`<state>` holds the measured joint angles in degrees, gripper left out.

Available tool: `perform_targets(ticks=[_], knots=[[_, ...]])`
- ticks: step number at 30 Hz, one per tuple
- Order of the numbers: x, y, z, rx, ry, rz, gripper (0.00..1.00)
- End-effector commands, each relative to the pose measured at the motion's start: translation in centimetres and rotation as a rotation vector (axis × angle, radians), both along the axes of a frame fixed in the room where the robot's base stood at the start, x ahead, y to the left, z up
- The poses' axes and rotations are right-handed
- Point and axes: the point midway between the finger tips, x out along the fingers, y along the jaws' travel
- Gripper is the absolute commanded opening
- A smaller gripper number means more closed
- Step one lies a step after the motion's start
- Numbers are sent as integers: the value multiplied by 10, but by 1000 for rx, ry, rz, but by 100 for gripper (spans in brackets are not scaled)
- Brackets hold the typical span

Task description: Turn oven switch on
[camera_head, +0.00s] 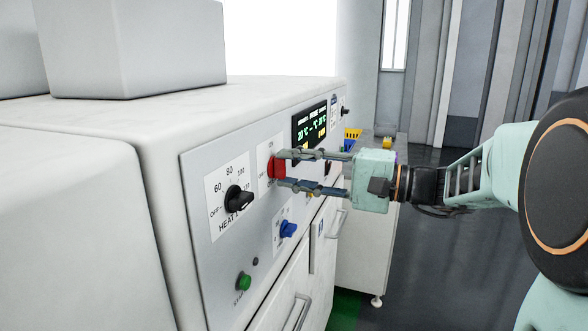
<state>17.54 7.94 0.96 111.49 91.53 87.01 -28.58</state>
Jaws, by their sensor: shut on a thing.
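The oven's grey control panel (205,260) faces right across the middle of the view. A red switch (276,167) sits on a white ON/OFF plate (264,152) on this panel. My gripper (282,171) reaches in from the right, with one finger above and one below the red switch. Its fingertips are closed around the switch, which is partly hidden between them. The exact angle of the switch is hard to read.
A black heat knob (238,199), a blue knob (288,229) and a green button (244,281) are nearby on the panel. A lit display (311,128) lies behind my upper finger. Metal handles (298,312) stick out below. Open floor (440,260) lies right.

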Motion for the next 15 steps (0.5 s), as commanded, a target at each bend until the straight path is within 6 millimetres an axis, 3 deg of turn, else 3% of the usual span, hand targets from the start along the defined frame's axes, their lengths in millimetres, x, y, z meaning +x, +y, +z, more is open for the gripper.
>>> perform_targets(ticks=[6,15], knots=[[0,0,0,1,1,0,48],[-1,-3,0,0,0,-2,48]])
